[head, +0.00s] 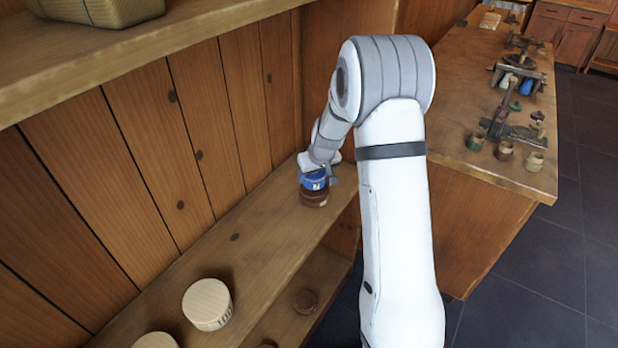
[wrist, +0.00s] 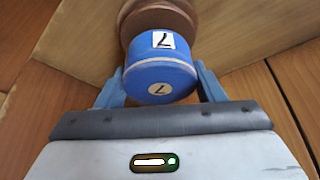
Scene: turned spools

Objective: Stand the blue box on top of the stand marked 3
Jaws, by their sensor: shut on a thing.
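A pale label on the stand is too small to read.
The wooden shelf (head: 240,243) also bears a pale round box (head: 207,304) with dark marks and another pale round lid (head: 155,341). A brown round thing (head: 304,301) is on the lower shelf. A bench (head: 440,95) with tools and small pots is at right.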

